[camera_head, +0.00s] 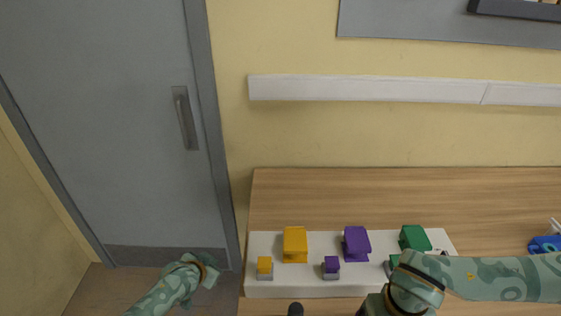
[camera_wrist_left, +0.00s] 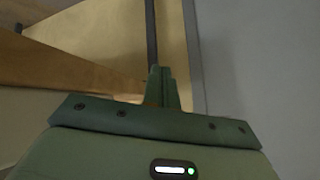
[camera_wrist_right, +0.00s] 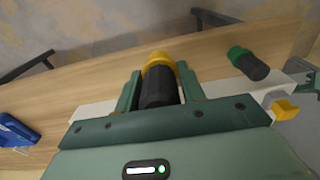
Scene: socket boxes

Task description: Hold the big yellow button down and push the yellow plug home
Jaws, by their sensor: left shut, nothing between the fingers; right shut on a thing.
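The big yellow button (camera_head: 295,245) is a block with a wide top, on the left part of a white board (camera_head: 290,289). A smaller yellow block (camera_head: 265,263) on a grey base stands in front of it. My left gripper (camera_head: 209,274) is shut and empty, left of the table and apart from the board; its closed fingers show in the left wrist view (camera_wrist_left: 162,88). My right gripper (camera_wrist_right: 160,88) is shut on the yellow plug (camera_wrist_right: 158,60), which has a yellow end and a black body. The head view does not clearly show the held plug. I cannot make out its socket.
A big purple block (camera_head: 356,242), a small purple block (camera_head: 331,265) and a green block (camera_head: 413,237) share the board. My right arm partly covers its right end. A green and black plug (camera_wrist_right: 248,64) shows in the right wrist view. A blue object (camera_head: 545,244) lies far right.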

